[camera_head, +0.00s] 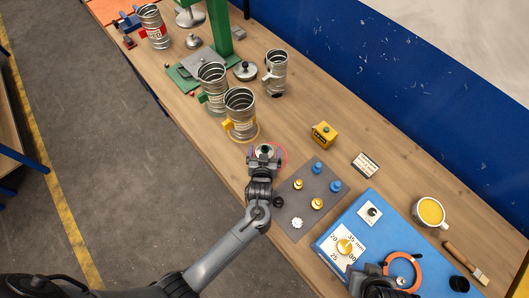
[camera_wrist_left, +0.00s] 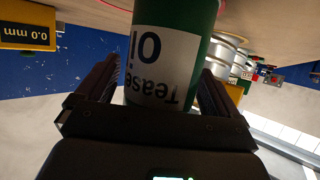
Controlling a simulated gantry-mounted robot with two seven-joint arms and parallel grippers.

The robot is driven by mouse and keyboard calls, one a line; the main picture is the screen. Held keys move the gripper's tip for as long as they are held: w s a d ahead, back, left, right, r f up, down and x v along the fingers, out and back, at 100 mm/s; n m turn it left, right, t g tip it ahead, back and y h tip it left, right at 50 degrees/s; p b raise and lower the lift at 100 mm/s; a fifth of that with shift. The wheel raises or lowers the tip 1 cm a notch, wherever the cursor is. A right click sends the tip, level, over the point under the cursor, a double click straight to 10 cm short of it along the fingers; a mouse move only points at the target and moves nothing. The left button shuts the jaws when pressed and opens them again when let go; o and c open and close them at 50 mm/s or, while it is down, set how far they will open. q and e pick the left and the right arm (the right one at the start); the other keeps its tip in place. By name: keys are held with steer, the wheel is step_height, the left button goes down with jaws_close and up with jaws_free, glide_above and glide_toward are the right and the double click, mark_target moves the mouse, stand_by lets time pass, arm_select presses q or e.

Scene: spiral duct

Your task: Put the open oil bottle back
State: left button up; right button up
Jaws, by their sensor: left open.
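The oil bottle (camera_wrist_left: 165,60) is green with a white label in the left wrist view, where the lettering appears upside down. It is between the two fingers of my left gripper (camera_wrist_left: 160,95), which is open around it. In the head view my left gripper (camera_head: 265,153) is at the table's front edge, over a thin red and blue ring marked on the wood. There the gripper hides most of the bottle. Dark parts of my right arm (camera_head: 378,284) show at the bottom edge; its fingers are not clear.
A grey mat (camera_head: 308,208) with several knobs lies to the right, then a blue panel (camera_head: 345,215) and a mug (camera_head: 429,213). A yellow box (camera_head: 324,133) stands behind.

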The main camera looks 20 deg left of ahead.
arm_select(q)
steer(key=shift+r, duration=0.15)
arm_select(e)
steer(key=shift+r, duration=0.1)
arm_select(q)
steer(key=v, duration=1.2)
arm_select(e)
steer(key=shift+a, duration=0.1)
arm_select(q)
steer(key=s+a+r+m+g+h, duration=0.2)
steer(key=s+a+g, duration=0.2)
steer(key=s, duration=0.4)
steer(key=s+a+r+m+g+h, duration=0.2)
steer(key=s+a+g, duration=0.3)
steer(key=s, duration=0.4)
steer(key=shift+r+m, duration=0.35)
steer(key=shift+m, duration=0.45)
steer(key=shift+s+r, duration=0.1)
arm_select(e)
steer(key=shift+r, duration=0.1)
arm_select(q)
step_height(320, 180, up, 13)
steer(key=p, duration=1.3)
steer(key=shift+f, duration=0.2)
arm_select(e)
step_height(320, 180, up, 13)
